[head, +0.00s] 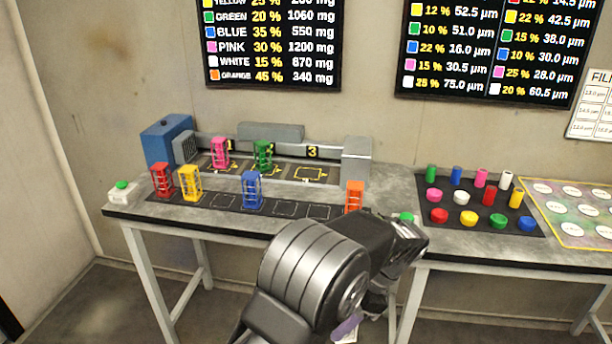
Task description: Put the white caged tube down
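I do not see a white caged tube clearly; a small pale shape low beneath my arm is too hidden to name. One of my arms, apparently the left, rises from the bottom, and its dark wrist end covers the front table edge. Its fingers are largely hidden, and whether they hold anything cannot be told. My other gripper is not in view. Red (161,180), yellow (190,184), blue (252,190) and orange (355,196) caged tubes stand upright on the black front strip (222,200). Pink (219,153) and green (263,156) ones stand in the booth (357,160).
The booth's spot marked 3 (310,174) is empty. Bare marked spots show on the front strip beside the blue tube. A green-button box (122,192) sits at the left table end. A dark mat (450,215) with several coloured pieces lies on the right table.

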